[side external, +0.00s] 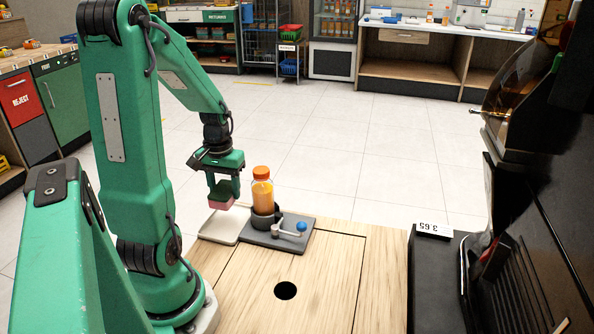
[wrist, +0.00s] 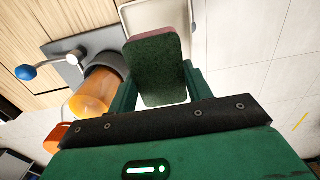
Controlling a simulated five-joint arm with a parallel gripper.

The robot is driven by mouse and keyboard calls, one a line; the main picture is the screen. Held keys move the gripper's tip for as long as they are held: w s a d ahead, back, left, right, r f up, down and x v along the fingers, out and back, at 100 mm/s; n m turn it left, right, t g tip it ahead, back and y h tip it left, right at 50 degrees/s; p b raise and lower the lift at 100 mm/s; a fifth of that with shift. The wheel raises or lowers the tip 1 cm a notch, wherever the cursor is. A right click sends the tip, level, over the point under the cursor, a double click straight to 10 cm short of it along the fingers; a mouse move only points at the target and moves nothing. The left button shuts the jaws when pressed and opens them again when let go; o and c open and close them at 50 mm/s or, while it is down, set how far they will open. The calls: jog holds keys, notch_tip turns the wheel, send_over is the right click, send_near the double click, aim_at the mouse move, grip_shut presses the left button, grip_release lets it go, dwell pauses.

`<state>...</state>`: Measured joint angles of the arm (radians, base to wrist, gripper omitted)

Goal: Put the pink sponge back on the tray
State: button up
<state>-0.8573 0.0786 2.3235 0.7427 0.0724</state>
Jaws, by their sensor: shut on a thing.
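The pink sponge (side external: 220,203) is held in my gripper (side external: 222,192) above the white tray (side external: 216,228) in the side view. In the wrist view the sponge (wrist: 157,72) shows a dark green face and a pink edge, between the two fingers of my gripper (wrist: 160,92). The fingers are shut on it. The tray (wrist: 128,14) lies beyond the sponge in the wrist view, partly hidden by it. I cannot tell the exact height of the sponge above the tray.
A juice bottle with an orange cap (side external: 262,190) stands upright in a dark holder on a grey plate (side external: 290,243), close to the right of my gripper. A lever with a blue knob (side external: 301,227) is on that plate. The wooden top (side external: 240,290) has a round hole (side external: 286,290).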

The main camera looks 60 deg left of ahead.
aim_at(225, 188)
jog(key=shift+f, duration=1.75)
jog(key=shift+f, duration=0.1)
jog(key=shift+f, duration=2)
jog(key=shift+f, duration=0.1)
jog(key=o, duration=0.7)
jog(key=shift+r, duration=6.15)
